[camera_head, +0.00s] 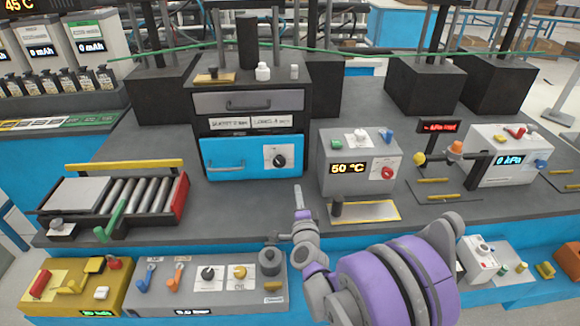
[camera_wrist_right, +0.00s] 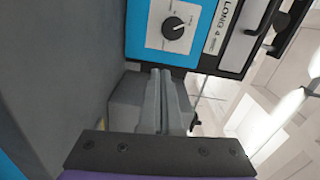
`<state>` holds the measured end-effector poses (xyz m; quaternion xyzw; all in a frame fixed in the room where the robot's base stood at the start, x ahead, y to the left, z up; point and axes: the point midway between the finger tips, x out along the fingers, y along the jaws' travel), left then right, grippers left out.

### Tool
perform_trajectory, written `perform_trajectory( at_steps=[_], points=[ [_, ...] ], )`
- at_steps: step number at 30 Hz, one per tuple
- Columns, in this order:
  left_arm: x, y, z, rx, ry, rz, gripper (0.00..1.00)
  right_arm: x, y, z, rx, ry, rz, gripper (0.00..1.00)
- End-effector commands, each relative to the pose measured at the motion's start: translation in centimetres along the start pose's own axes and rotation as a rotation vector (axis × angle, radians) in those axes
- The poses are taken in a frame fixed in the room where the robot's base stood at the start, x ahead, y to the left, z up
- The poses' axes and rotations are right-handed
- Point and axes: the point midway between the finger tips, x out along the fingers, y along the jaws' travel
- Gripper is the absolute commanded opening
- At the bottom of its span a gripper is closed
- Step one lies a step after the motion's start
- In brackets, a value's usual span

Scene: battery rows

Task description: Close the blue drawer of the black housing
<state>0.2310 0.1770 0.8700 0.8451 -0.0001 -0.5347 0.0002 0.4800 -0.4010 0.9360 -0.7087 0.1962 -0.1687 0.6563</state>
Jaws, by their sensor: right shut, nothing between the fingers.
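The black housing (camera_head: 250,102) stands at the back middle of the grey bench. The blue drawer (camera_head: 250,143) is its lower front, with a bar handle at left and a white plate with a black knob (camera_head: 279,160) at right. I cannot tell how far the drawer stands out. My right gripper (camera_head: 298,190) is shut and empty, pointing up, in front of the drawer's lower right corner and apart from it. In the right wrist view the shut fingers (camera_wrist_right: 162,78) point at the drawer's edge, with the blue front (camera_wrist_right: 143,35) just beyond. My left gripper is not in view.
A grey box (camera_head: 359,147) reading 50 °C stands close right of the gripper. A roller conveyor (camera_head: 130,200) lies to the left. A grey drawer (camera_head: 247,102) sits above the blue one. Control panels (camera_head: 200,285) line the front edge. Bench before the drawer is clear.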

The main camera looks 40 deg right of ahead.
Motion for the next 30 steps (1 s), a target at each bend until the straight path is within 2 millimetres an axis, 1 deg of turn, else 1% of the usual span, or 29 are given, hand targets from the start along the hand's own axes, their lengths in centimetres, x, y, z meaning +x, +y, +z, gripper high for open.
perform_trajectory(
  at_steps=[1,3,5,7,11,18,21,24,27,30],
  points=[
    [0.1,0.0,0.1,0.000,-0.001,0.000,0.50,-0.5,0.2,-0.3,0.040,0.014,-0.008,0.00],
    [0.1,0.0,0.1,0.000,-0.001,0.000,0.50,-0.6,0.2,-0.6,0.075,0.027,-0.016,0.00],
    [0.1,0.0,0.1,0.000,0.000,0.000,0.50,-0.3,0.1,-0.7,0.086,0.031,-0.018,0.00],
    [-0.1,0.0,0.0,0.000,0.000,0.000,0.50,0.5,0.0,-0.7,0.085,0.031,-0.018,0.00],
    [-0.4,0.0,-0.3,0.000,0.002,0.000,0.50,2.9,0.0,-0.8,0.084,0.029,-0.017,0.00],
    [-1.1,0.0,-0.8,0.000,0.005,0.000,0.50,8.2,-0.2,-0.9,0.082,0.029,-0.017,0.00],
    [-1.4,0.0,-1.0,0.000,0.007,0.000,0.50,10.0,-0.2,-0.9,0.082,0.028,-0.017,0.00],
    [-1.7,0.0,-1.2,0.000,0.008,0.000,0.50,11.5,-0.2,-1.0,0.081,0.028,-0.017,0.00],
    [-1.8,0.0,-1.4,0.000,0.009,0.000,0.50,12.5,-0.2,-1.0,0.082,0.028,-0.017,0.00],
    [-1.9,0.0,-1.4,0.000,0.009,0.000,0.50,13.1,-0.2,-1.1,0.082,0.028,-0.017,0.00]
  ],
)
